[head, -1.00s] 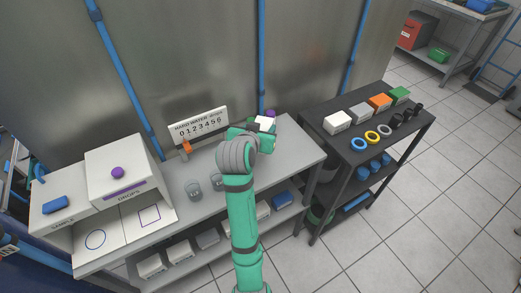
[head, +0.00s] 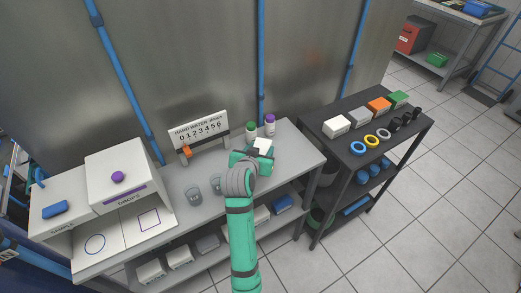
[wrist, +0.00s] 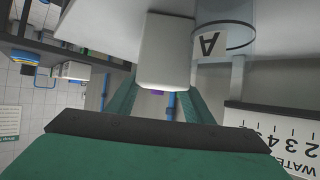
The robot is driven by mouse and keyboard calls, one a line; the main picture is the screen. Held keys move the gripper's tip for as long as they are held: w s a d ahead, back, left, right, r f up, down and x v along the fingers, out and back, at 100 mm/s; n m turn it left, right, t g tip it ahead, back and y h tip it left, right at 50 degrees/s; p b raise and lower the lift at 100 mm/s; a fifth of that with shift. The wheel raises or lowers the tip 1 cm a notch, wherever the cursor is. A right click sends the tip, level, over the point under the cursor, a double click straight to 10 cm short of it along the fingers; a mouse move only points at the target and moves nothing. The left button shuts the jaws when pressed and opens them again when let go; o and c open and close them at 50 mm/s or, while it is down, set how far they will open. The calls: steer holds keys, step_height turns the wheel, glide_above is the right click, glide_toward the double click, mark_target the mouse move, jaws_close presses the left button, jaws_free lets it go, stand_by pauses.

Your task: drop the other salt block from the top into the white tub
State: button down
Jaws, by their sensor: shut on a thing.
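My gripper (head: 262,153) is shut on a white block (head: 262,146), held over the right part of the grey bench. In the wrist view the white block (wrist: 165,50) sits between the two green fingers and hides part of what is behind it. A white box-like thing (head: 336,126) stands on the dark cart at the right, and white bins (head: 151,270) stand on the bench's lower shelf. I cannot tell which of these is the white tub. No second loose salt block can be made out.
A green-capped bottle (head: 251,130) and a purple-capped bottle (head: 270,125) stand behind my gripper. Grey-looking beakers (head: 194,195) are to its left; one labelled A (wrist: 225,30) shows in the wrist view. Rings (head: 371,138) and blocks crowd the cart top.

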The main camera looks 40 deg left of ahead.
steer(key=c, duration=1)
jaws_free()
steer(key=shift+f, duration=0.1)
steer(key=shift+c, duration=0.2)
steer(key=shift+o, duration=0.7)
